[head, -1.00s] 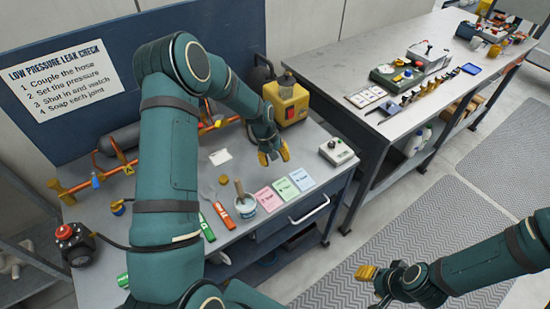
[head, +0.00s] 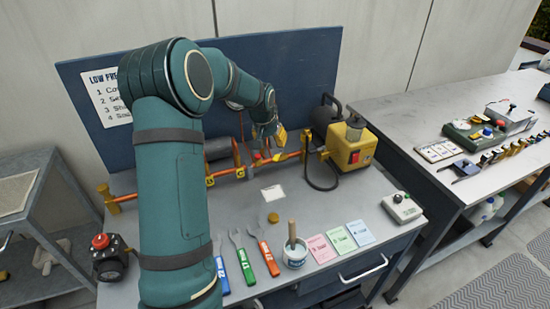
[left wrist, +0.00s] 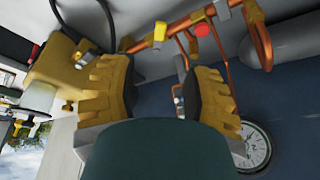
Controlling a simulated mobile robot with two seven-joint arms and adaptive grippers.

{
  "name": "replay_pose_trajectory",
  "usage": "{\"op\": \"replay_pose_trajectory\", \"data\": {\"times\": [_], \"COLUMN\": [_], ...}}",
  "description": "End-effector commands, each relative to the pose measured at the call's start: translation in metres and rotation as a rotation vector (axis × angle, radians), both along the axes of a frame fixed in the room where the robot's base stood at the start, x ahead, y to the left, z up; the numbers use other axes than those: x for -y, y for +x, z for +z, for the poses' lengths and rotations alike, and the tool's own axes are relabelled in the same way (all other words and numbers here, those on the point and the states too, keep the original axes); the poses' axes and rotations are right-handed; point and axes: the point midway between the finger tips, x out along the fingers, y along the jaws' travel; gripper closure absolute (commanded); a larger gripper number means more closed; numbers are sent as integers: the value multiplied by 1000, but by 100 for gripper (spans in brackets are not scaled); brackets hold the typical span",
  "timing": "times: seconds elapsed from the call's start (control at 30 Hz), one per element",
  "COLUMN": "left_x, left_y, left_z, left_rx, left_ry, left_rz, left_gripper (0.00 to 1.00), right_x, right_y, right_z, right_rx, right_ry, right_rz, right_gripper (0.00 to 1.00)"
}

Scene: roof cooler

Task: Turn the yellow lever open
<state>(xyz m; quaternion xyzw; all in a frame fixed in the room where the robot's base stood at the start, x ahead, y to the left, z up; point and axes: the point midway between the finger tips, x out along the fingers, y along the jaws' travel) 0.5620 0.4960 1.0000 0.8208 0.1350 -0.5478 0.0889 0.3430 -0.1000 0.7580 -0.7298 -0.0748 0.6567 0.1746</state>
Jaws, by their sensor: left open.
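My left gripper (head: 268,142) is over the back of the bench, just above the copper pipe (head: 287,156). In the left wrist view, its two yellow-padded fingers (left wrist: 162,88) are apart with nothing between them. Small yellow parts (head: 240,173) sit on the pipe, left of the gripper; I cannot tell surely which is the yellow lever. The gripper hides part of the pipe. My right gripper is out of view.
A yellow machine (head: 350,146) with a black hose stands right of the pipe. A blue board (head: 295,75) rises behind. A round gauge (left wrist: 256,147) is near one finger. Wrenches, a brush pot (head: 294,255), cards and a grey box (head: 402,208) lie in front.

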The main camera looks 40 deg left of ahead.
Motion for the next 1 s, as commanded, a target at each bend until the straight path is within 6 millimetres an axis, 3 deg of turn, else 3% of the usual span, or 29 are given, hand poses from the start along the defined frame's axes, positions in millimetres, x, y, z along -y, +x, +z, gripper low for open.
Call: {"op": "replay_pose_trajectory", "data": {"times": [0.2,0.5,0.7,1.0], "left_x": [-5,-11,-13,-13], "left_y": [16,34,40,41], "left_z": [-44,-90,-102,-104], "left_rx": [-4,-2,0,0], "left_ry": [-2,-2,-2,-2], "left_rz": [0,1,1,1], "left_gripper": [52,52,52,52], "right_x": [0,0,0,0], "right_y": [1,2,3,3], "right_z": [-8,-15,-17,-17], "right_rx": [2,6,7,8], "right_ry": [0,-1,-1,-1], "right_rz": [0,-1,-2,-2], "right_gripper": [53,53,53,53]}}
